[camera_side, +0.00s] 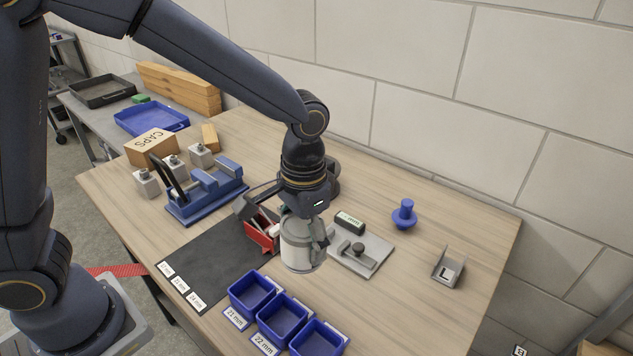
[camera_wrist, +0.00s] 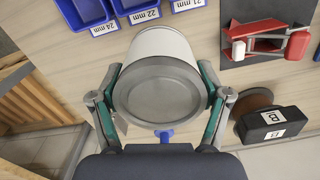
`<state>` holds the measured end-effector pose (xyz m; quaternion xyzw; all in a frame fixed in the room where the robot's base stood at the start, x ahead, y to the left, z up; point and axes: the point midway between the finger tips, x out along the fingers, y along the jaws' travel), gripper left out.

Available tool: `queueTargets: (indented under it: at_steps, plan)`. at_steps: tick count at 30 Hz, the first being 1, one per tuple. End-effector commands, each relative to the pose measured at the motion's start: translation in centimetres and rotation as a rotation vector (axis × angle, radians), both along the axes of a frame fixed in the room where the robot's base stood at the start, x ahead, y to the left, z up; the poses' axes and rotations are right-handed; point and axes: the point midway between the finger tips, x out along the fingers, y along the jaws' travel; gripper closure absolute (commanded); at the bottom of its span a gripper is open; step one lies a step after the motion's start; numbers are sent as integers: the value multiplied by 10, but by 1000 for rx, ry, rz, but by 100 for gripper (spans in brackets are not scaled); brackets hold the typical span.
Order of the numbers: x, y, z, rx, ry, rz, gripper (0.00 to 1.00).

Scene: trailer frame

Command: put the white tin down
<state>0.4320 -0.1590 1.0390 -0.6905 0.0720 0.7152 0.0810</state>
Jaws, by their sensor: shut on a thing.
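The white tin (camera_side: 296,248), with a grey end, hangs upright beneath my wrist in the side view. In the wrist view its grey round end (camera_wrist: 160,93) faces the camera. My gripper (camera_side: 303,232) is shut on the tin, with one finger on each side of it, as the wrist view (camera_wrist: 160,100) also shows.
Blue labelled bins (camera_side: 283,318) stand in front of the tin. A red tool (camera_side: 262,234) lies on the dark mat (camera_side: 215,275) to the left. A grey plate with a fixture (camera_side: 362,252) is close on the right. Bare table lies at the front right.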

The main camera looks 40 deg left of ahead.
Motion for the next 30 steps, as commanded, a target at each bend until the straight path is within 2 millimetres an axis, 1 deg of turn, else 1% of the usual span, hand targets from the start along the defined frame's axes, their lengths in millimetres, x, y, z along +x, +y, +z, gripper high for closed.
queueTargets:
  at_steps: [1,3,6,9,12,14,17,18,21,23,27,30]
  plan:
    - [19,21,-4,2,0,70,75]
    - [40,46,-7,1,-2,142,75]
    - [62,74,-10,1,-9,211,75]
    - [76,90,-10,-3,-20,244,75]
    - [86,91,-6,-12,-37,235,75]
    - [87,96,-6,-13,-37,224,75]
    - [87,121,-6,-13,-36,227,75]
    - [87,132,-6,-13,-37,227,75]
    - [86,150,-6,-13,-37,222,75]
    - [86,145,-6,-13,-37,215,75]
    - [86,108,-6,-14,-37,208,75]
    - [86,92,-6,-14,-37,214,75]
